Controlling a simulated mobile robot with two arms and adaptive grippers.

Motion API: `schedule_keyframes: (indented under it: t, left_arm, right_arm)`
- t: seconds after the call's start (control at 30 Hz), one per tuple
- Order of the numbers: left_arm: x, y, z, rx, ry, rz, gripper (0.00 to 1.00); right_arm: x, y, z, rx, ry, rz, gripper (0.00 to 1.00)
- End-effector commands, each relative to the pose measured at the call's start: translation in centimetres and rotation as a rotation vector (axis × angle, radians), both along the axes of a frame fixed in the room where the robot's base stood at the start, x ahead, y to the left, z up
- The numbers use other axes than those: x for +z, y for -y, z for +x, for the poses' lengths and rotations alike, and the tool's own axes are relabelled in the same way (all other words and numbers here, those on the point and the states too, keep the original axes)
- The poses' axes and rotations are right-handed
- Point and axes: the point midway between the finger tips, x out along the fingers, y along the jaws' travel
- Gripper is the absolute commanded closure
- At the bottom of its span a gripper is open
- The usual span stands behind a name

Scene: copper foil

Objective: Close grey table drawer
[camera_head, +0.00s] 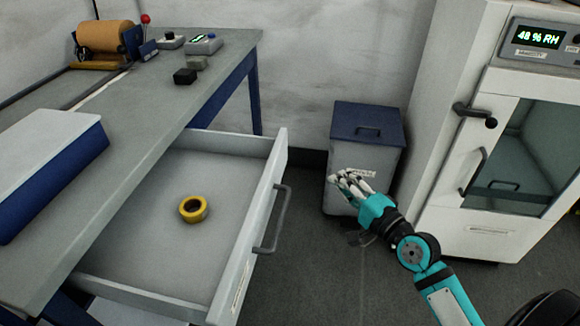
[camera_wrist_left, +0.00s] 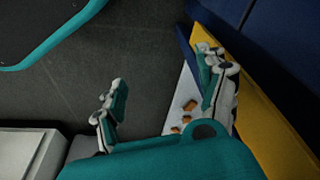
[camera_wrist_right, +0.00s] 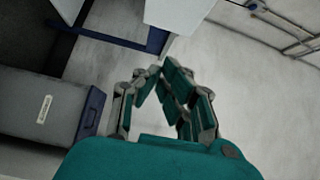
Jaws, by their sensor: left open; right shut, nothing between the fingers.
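The grey table drawer (camera_head: 232,230) is pulled well out from under the grey-topped table (camera_head: 165,110) in the head view. Its dark bar handle (camera_head: 273,222) is on the front panel, facing right. A yellow tape roll (camera_head: 193,209) lies inside the drawer. My right gripper (camera_head: 347,178) is shut and empty, to the right of the drawer front and apart from the handle; it also shows in the right wrist view (camera_wrist_right: 160,75). My left gripper (camera_wrist_left: 165,85) is open and empty in the left wrist view, and is out of the head view.
A grey bin with a blue lid (camera_head: 366,140) stands behind my right gripper. A white cabinet (camera_head: 480,120) with a humidity display is at the right. A blue and white box (camera_head: 50,165) and small devices (camera_head: 200,44) are on the table. Floor (camera_head: 330,270) right of the drawer is clear.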

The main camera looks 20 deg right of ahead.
Motion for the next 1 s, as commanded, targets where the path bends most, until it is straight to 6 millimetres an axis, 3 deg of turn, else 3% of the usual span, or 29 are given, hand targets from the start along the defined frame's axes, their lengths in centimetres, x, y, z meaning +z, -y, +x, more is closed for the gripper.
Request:
schedule_keyframes:
  t: [0.3,0.53,0.73,1.0]
  left_arm:
    - [-0.5,0.0,0.0,-0.001,-0.002,0.001,0.26]
    - [0.3,0.0,0.1,0.000,0.004,-0.001,0.26]
    - [-0.2,0.0,-0.1,0.000,-0.005,0.001,0.26]
    - [-0.1,0.0,0.0,-0.001,0.000,-0.001,0.26]
  right_arm:
    - [0.3,-1.1,5.4,0.000,0.005,0.002,1.00]
    - [0.2,-2.1,10.0,0.000,0.002,0.000,1.00]
    - [0.1,-4.5,11.3,0.001,0.000,0.001,1.00]
    - [0.1,-5.2,11.8,0.000,-0.001,-0.003,1.00]
